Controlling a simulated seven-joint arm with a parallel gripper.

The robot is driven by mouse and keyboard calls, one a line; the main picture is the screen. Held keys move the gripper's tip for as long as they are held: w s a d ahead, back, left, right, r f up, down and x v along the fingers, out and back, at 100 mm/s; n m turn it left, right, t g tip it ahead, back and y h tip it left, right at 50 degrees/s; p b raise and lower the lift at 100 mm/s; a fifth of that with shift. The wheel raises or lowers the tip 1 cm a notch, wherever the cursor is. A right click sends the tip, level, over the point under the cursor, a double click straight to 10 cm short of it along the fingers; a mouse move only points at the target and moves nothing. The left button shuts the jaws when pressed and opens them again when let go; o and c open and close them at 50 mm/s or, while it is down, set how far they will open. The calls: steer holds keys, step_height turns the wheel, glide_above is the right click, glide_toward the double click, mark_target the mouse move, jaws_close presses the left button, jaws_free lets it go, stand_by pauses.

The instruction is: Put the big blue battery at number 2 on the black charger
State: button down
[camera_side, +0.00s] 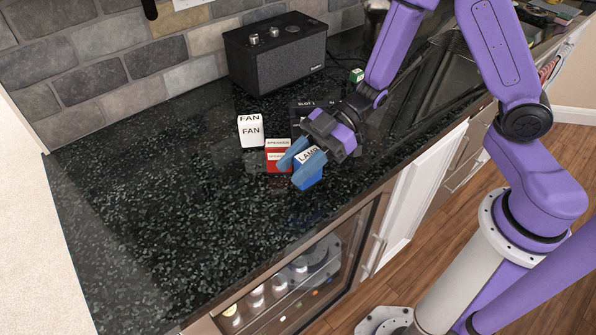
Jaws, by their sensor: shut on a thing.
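The big blue battery (314,182) has a white label reading LAMP. The black charger (299,106) lies behind my gripper on the dark counter. It shows a SLOT 1 label; its right part and any number 2 are hidden by my gripper and arm.
A red SPEAKER battery (275,158) stands just left of my gripper, and a white FAN battery (250,132) beyond it. A small green battery (356,75) and a black speaker box (275,55) are at the back. The counter (150,200) is clear at left.

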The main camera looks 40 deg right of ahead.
steer(key=shift+f, duration=1.15)
steer(key=shift+f, duration=0.2)
steer(key=c, duration=0.8)
jaws_free()
steer(key=shift+r, duration=0.1)
